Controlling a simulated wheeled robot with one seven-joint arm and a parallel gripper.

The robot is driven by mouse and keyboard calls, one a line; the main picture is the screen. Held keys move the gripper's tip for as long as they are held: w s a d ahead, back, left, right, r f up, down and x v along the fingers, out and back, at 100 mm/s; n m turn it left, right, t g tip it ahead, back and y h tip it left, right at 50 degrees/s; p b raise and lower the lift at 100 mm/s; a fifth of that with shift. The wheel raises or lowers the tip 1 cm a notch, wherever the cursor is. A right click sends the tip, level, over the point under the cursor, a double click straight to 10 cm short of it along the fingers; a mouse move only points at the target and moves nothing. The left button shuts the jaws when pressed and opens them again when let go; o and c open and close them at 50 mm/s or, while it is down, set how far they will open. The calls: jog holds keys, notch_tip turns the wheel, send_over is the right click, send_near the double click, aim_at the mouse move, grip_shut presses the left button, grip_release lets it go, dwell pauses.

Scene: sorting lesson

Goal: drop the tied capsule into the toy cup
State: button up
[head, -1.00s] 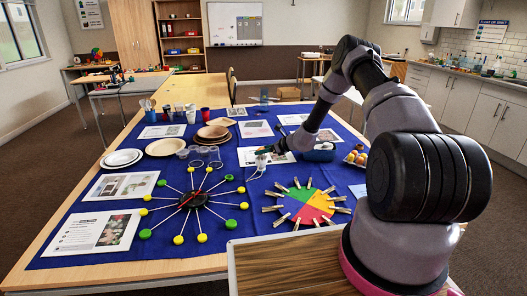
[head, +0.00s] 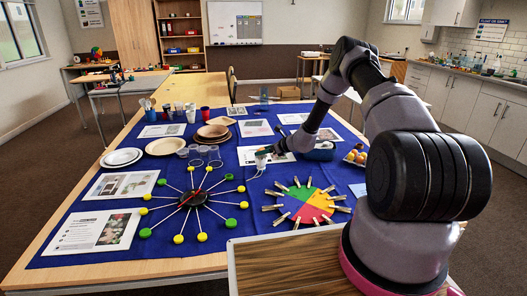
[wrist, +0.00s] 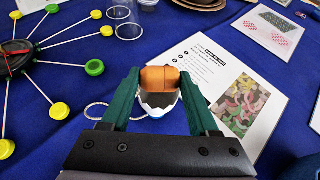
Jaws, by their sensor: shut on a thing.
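My gripper (wrist: 159,77) has dark green fingers shut on the capsule (wrist: 158,80), which has an orange upper part and a whitish lower part. A pale cord loop (wrist: 92,109) shows at its left. In the head view my gripper (head: 265,152) is above the blue cloth, and the capsule (head: 261,162) is small there. Two clear cups (head: 195,158) (head: 214,157) stand left of the gripper. They also show at the top of the wrist view (wrist: 119,12). I cannot tell which cup is the toy cup; red and blue cups stand farther back.
A spoked wheel with green and yellow caps (head: 184,200) lies to the left. A coloured disc with clothespins (head: 310,205) lies in front. A printed sheet (wrist: 220,90) lies beneath and right of the gripper. Plates (head: 166,147) stand behind left.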

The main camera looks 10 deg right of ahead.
jog(key=o, duration=1.4)
jog(key=shift+r, duration=3)
